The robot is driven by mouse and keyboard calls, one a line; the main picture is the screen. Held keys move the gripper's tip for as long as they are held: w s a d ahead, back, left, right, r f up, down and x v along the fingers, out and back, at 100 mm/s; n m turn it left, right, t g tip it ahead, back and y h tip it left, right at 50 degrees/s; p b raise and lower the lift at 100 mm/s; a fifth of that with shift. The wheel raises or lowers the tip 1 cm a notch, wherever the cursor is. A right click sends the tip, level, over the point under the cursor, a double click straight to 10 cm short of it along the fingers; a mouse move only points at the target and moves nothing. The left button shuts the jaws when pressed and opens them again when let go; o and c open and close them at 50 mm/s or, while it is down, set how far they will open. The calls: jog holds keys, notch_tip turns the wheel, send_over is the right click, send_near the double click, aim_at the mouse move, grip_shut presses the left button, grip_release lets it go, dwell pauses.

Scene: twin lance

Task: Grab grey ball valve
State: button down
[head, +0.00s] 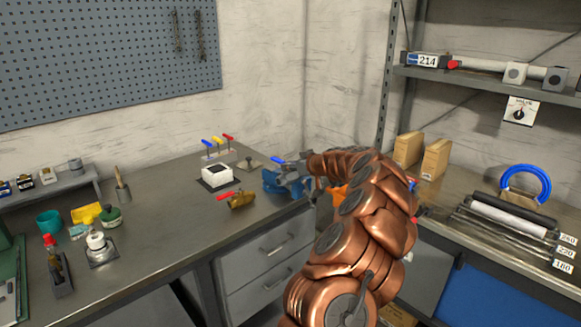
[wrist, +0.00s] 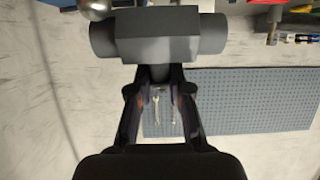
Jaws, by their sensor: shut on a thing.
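The grey ball valve (wrist: 158,48) fills the upper middle of the wrist view. It has a blocky body with a round end on each side. My gripper (wrist: 160,82) is shut on its narrow stem, with the body just beyond the fingertips. In the head view my gripper (head: 300,168) is at the right end of the left bench, small and partly hidden by my copper-coloured arm. A blue lever (head: 278,158) shows beside it. I cannot tell whether the valve touches anything below it.
A blue object (head: 270,183) lies close to the gripper. A brass valve with a red lever (head: 240,201) and a white box (head: 217,177) stand to the left. Wooden blocks (head: 435,158) are on the right bench. The left bench's front middle is clear.

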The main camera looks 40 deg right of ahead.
aim_at(286, 175)
jog(key=shift+s+a+r+b, duration=0.15)
jog(key=shift+s+a+b, duration=0.2)
jog(key=shift+s+a, duration=0.65)
jog(key=shift+s+a+r+b, duration=0.15)
jog(key=shift+s+a+b, duration=0.15)
jog(key=shift+s+a, duration=0.65)
jog(key=shift+s+a+r+b, duration=0.15)
jog(key=shift+s+a+b, duration=0.35)
jog(key=shift+a, duration=0.8)
